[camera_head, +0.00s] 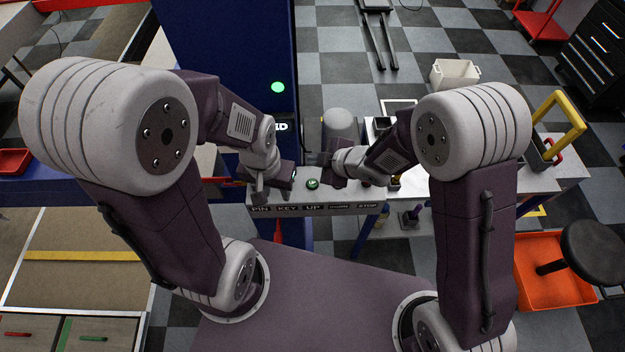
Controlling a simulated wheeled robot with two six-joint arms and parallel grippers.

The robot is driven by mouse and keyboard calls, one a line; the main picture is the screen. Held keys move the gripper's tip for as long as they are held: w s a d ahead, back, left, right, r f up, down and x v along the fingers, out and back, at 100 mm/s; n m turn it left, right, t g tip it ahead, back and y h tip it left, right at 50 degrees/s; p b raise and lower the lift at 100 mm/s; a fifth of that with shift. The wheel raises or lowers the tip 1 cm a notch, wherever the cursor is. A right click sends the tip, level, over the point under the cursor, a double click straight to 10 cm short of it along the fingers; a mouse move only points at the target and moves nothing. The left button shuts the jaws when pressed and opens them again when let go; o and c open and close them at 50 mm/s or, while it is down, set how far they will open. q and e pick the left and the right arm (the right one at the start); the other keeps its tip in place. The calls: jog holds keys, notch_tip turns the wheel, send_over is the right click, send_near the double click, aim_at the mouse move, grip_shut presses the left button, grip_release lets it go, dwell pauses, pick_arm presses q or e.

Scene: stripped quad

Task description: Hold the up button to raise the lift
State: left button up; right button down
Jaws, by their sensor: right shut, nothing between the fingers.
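A narrow control panel (333,209) carries the front labels PIN, KEY, UP, DOWN and STOP. A green button (313,184) sits on its top, in line with the UP label. My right gripper (326,166) is shut and empty, just behind and to the right of the green button. I cannot tell whether it touches the button. My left gripper (268,191) is over the panel's left end, by the PIN and KEY labels. It hides what lies under it there, and its jaw opening is too small to judge.
A blue column (225,45) with a lit green lamp (278,87) stands behind the panel. A grey bench with a yellow-handled item (560,122) is on the right. An orange tray (553,270) and a black stool (593,252) are at the lower right. A white bin (454,75) stands behind on the checkered floor.

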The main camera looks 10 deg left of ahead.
aim_at(315, 185)
notch_tip(315, 185, down, 9)
jog(key=b, duration=0.8)
jog(key=shift+r, duration=0.1)
dwell(1.5)
jog(key=shift+f+b, duration=0.4)
jog(key=shift+b, duration=0.05)
jog(key=shift+f+b, duration=0.4)
jog(key=shift+f, duration=0.05)
dwell(0.5)
jog(key=shift+r, duration=0.15)
dwell(0.6)
jog(key=shift+r+p, duration=0.75)
jog(key=shift+p, duration=0.05)
